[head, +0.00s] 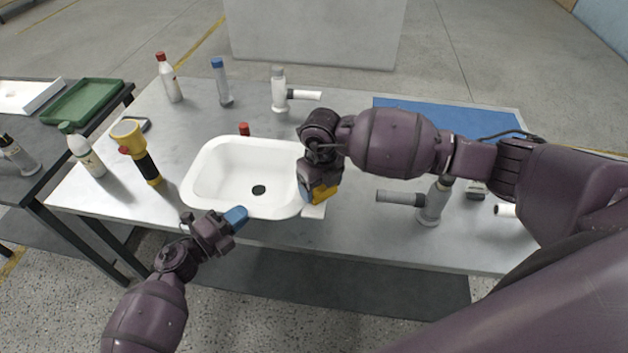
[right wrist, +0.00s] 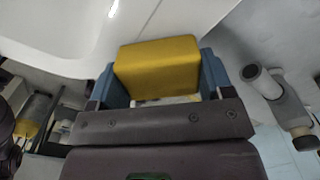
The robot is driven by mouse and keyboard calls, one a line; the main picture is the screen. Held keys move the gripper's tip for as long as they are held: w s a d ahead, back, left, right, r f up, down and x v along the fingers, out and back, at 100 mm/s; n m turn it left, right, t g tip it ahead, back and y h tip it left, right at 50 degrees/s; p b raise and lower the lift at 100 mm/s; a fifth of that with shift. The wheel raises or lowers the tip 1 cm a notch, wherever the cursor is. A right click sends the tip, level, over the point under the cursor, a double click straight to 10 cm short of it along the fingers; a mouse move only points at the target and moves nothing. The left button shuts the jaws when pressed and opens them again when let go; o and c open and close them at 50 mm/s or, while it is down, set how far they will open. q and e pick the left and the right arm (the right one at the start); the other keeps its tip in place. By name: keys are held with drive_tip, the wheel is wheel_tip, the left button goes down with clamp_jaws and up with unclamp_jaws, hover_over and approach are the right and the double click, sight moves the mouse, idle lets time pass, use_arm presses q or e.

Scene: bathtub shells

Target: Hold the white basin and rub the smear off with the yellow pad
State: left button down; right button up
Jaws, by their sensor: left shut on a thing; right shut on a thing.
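The white basin (head: 205,165) stands on the grey table; its rim and wall also fill the upper left of the right wrist view (right wrist: 60,35). My left gripper (head: 236,217) is shut on the basin's near rim. My right gripper (head: 320,192) is shut on the yellow pad (head: 324,193), at the basin's right end. In the right wrist view the pad (right wrist: 158,66) sits between the blue fingers, close to the basin; I cannot tell whether they touch. A dark round spot on the basin floor looks like the drain. I cannot make out a smear.
A yellow and black flashlight (head: 137,150) and a white bottle (head: 83,152) stand left of the basin. Bottles (head: 169,80) and a white fitting (head: 280,92) stand behind it. A grey fitting (head: 432,204) and a blue mat (head: 450,116) are on the right.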

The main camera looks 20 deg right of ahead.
drive_tip(key=shift+s+a, duration=0.25)
drive_tip(key=shift+a, duration=0.15)
drive_tip(key=shift+w+a, duration=0.45)
drive_tip(key=shift+a, duration=0.3)
drive_tip(key=shift+w+a, duration=0.45)
drive_tip(key=shift+a, duration=0.3)
drive_tip(key=shift+s+d, duration=0.4)
drive_tip(key=shift+d, duration=0.4)
drive_tip(key=shift+s+d, duration=0.4)
drive_tip(key=shift+d, duration=0.35)
drive_tip(key=shift+s, duration=0.3)
drive_tip(key=shift+s+a, duration=0.4)
drive_tip(key=shift+s, duration=0.05)
drive_tip(key=shift+w+a, duration=0.45)
drive_tip(key=shift+a, duration=0.3)
drive_tip(key=shift+w+a, duration=0.45)
drive_tip(key=shift+a, duration=0.3)
drive_tip(key=shift+s+d, duration=0.45)
drive_tip(key=shift+d, duration=0.4)
drive_tip(key=shift+s+d, duration=0.45)
drive_tip(key=shift+d, duration=0.35)
drive_tip(key=shift+r, duration=4.05)
